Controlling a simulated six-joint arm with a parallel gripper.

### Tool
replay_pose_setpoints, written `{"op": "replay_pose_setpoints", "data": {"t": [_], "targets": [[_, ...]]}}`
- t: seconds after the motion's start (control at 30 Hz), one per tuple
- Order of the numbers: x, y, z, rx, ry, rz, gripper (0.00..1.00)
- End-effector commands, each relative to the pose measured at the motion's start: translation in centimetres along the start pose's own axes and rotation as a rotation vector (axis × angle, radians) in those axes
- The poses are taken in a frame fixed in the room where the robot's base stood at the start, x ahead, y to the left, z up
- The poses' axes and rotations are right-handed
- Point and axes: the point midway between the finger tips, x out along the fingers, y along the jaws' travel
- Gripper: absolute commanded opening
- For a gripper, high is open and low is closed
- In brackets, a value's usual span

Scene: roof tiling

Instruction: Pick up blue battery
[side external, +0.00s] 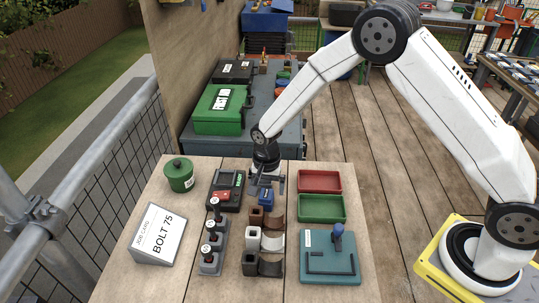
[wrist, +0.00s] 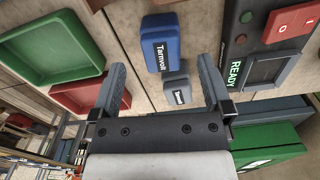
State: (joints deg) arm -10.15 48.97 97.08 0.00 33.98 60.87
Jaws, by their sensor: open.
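The blue battery (wrist: 160,46), a blue block with a white-lettered dark label, stands on the wooden table in the wrist view. It also shows in the side view (side external: 266,198), just in front of my gripper (side external: 266,183). In the wrist view my gripper (wrist: 162,66) is open, with nothing held between its fingers. The blue battery lies just beyond the fingertips, roughly centred between them. A smaller grey labelled block (wrist: 175,91) shows between the fingers, nearer the palm. I cannot tell the height of the fingertips above the table.
A black device with red and green parts (side external: 226,190) stands close left of the battery in the side view. Red (side external: 320,181) and green (side external: 322,209) trays lie to the right. Brown, white and black holders (side external: 254,240) stand in front. A green pot (side external: 180,178) is at left.

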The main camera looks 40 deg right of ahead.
Motion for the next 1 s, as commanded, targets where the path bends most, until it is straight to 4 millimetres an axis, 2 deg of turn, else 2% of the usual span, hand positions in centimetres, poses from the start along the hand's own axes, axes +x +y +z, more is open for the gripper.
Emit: {"op": "replay_pose_setpoints", "data": {"t": [0.27, 0.73, 1.0], "targets": [[0.4, 0.0, 0.0, 0.000, 0.000, 0.000, 1.00], [4.7, -0.2, 0.0, -0.001, -0.001, 0.000, 1.00], [5.3, -0.2, 0.0, -0.001, 0.000, -0.002, 1.00]]}}
